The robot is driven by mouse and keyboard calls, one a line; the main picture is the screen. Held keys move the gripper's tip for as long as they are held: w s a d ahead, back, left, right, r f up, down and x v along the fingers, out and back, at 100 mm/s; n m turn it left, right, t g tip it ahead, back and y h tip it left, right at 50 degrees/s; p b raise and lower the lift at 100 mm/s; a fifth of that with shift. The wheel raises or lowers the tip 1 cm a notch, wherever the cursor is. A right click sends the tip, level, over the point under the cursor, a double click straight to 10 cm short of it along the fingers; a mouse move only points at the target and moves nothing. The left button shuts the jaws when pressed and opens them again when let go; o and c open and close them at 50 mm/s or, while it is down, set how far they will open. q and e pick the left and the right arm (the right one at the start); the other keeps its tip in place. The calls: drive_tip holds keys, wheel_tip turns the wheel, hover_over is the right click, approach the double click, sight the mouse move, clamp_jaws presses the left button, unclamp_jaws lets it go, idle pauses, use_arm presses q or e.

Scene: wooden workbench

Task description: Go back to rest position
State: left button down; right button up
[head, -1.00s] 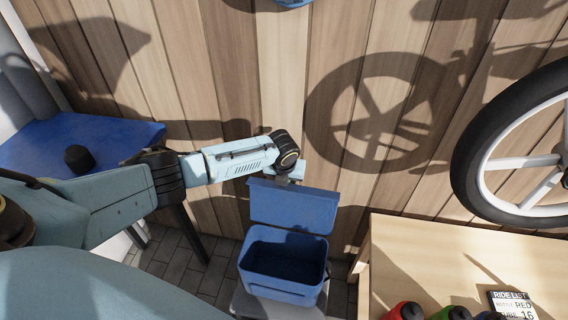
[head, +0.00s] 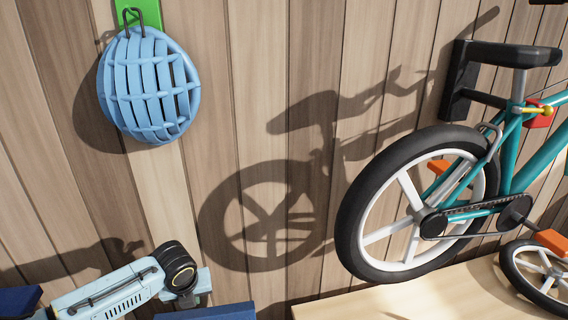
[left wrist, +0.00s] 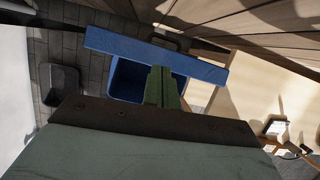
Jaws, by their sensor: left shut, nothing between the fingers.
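A blue edge, apparently the lid (head: 215,312), shows at the bottom of the head view. My right gripper is in neither view.
A teal bicycle (head: 515,165) hangs on the wood wall at right above a light wooden bench (head: 420,295). A light blue helmet (head: 148,85) hangs from a green hook plate (head: 150,12) at upper left. A dark bin (left wrist: 60,83) stands on the floor at left.

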use_arm(q)
drive_tip(key=s+d+f+n+h, duration=0.2)
drive_tip(key=s+d+n+h, duration=0.1)
drive_tip(key=s+d+n, duration=0.95)
drive_tip(key=s+a+r+n+y, duration=0.15)
drive_tip(key=s+a+n, duration=0.25)
drive_tip(key=s+n, duration=0.4)
drive_tip(key=s+a+r+n, duration=0.3)
drive_tip(key=s+n, duration=0.6)
wheel_tip(320, 180, down, 25)
drive_tip(key=s+a+g, duration=0.1)
drive_tip(key=s, duration=0.1)
drive_tip(key=s+a+f, duration=0.2)
drive_tip(key=s+f, duration=0.5)
drive_tip(key=s, duration=0.1)
drive_tip(key=s+a+f+g, duration=0.1)
drive_tip(key=s+a+f, duration=0.2)
drive_tip(key=s+f, duration=0.4)
drive_tip(key=shift+s+f+y, duration=0.3)
drive_tip(key=shift+s+y, duration=0.15)
drive_tip(key=shift+s, duration=0.15)
